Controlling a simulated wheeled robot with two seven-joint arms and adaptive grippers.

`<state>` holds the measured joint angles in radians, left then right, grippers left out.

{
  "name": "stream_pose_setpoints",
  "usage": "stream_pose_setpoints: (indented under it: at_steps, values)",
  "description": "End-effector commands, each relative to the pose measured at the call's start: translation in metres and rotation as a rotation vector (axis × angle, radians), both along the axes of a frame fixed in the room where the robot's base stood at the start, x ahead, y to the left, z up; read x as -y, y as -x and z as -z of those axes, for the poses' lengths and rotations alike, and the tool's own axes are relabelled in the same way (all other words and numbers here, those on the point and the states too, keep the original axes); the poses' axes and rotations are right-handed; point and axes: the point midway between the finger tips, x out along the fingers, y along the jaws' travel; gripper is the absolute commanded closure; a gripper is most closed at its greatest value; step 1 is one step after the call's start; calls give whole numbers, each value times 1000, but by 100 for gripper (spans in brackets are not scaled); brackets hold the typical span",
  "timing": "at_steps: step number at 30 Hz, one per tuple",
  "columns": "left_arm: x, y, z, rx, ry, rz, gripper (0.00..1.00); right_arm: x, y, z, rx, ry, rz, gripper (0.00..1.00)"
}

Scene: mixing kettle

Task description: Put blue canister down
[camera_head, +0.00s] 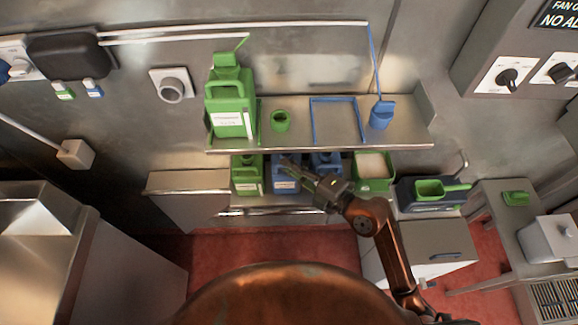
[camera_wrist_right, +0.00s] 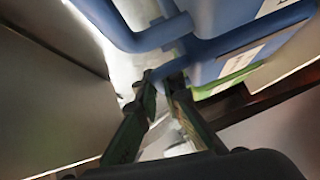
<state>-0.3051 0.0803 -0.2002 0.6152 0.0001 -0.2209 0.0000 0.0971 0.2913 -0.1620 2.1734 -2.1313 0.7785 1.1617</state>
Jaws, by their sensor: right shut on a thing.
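My right gripper (camera_head: 297,168) reaches in from the right to the lower shelf. It is shut on the handle of a blue canister (camera_head: 286,183) with a white label. In the right wrist view my fingers (camera_wrist_right: 163,85) close around the blue handle, and the canister body (camera_wrist_right: 225,55) is beyond it. The canister is upright at the lower shelf; I cannot tell whether its base touches the shelf. A second blue canister (camera_head: 327,160) is just right of it, partly hidden by my gripper. My left gripper is not in view.
A green canister (camera_head: 246,175) stands close on the left, and a green bin (camera_head: 373,170) is to the right. The upper shelf (camera_head: 300,143) hangs just above. It holds a large green canister (camera_head: 231,105), a green cup (camera_head: 281,121), an empty blue outline (camera_head: 337,121) and a blue scoop (camera_head: 381,115).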

Motion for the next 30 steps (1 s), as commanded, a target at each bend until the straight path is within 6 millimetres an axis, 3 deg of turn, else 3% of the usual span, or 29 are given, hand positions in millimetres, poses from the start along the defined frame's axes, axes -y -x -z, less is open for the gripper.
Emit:
stream_pose_setpoints:
  at_steps: [6,7,15,23,30]
  values:
    - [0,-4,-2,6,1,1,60,0,0,0,-2,1,0,100]
    - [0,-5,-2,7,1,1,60,0,0,1,-3,1,0,92]
    - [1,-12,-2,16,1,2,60,0,0,0,-3,1,0,75]
    - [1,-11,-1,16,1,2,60,0,0,-1,-1,1,0,75]
    - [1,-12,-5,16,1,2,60,21,20,-4,-4,3,1,75]
